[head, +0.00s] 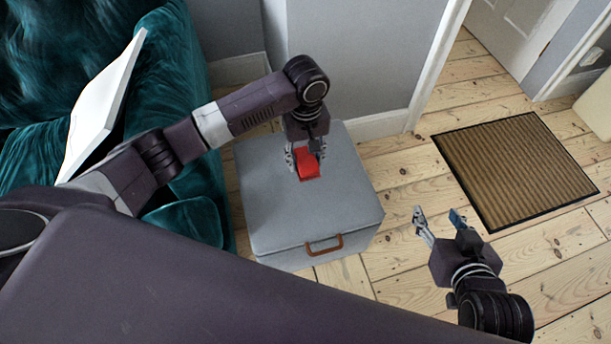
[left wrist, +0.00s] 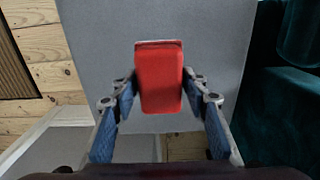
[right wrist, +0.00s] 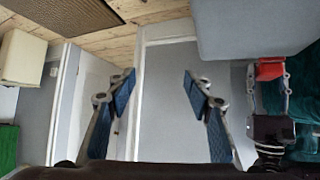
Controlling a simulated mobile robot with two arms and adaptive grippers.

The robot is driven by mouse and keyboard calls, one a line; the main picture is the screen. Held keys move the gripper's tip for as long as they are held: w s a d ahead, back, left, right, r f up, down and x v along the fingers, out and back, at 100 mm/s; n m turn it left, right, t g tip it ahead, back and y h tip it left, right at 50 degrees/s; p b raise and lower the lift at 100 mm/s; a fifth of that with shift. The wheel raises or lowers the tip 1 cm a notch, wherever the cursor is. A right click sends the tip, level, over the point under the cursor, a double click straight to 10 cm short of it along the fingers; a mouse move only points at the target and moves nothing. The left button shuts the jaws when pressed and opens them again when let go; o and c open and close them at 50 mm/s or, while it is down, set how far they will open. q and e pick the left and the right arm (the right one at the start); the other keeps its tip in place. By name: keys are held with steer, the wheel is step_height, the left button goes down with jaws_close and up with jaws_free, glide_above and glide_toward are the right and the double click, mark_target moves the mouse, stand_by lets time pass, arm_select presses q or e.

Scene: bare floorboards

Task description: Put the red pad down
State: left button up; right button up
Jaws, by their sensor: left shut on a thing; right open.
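The red pad (head: 307,163) is a small red block. My left gripper (head: 305,158) is shut on it over the top of the grey box-shaped ottoman (head: 270,215). In the left wrist view the red pad (left wrist: 159,78) sits between the two fingers, with the grey top (left wrist: 110,40) behind it. I cannot tell whether the pad touches the top. My right gripper (head: 437,222) is open and empty over the floor, right of the ottoman. In the right wrist view its fingers are apart with nothing between them.
The ottoman has a brown handle (head: 323,245) on its front. A teal velvet sofa (head: 180,70) with a white panel (head: 100,105) stands at the left. A brown ribbed doormat (head: 515,168) lies on the floorboards at the right. A grey wall (head: 350,60) is behind the ottoman.

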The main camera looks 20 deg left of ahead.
mark_target(305, 167)
arm_select(q)
step_height(305, 167, down, 4)
steer(key=shift+f+b, duration=0.1)
steer(key=shift+b, duration=0.55)
step_height(305, 167, down, 4)
steer(key=shift+r+b, duration=0.25)
steer(key=shift+b, duration=0.5)
arm_select(e)
steer(key=w+a+r+t+y, duration=0.1)
steer(key=w+r+t, duration=0.1)
steer(key=r+t, duration=0.2)
steer(key=w+a+r+t+y, duration=0.1)
steer(key=w+a+r+t, duration=0.1)
steer(key=r, duration=0.9)
steer(key=shift+w+a+r+t+y, duration=0.3)
steer(key=shift+w+t, duration=0.55)
steer(key=shift+t, duration=0.25)
steer(key=shift+f, duration=0.1)
arm_select(q)
steer(key=shift+f, duration=0.15)
steer(key=o, duration=1)
arm_select(e)
steer(key=shift+f, duration=0.35)
steer(key=shift+d, duration=0.1)
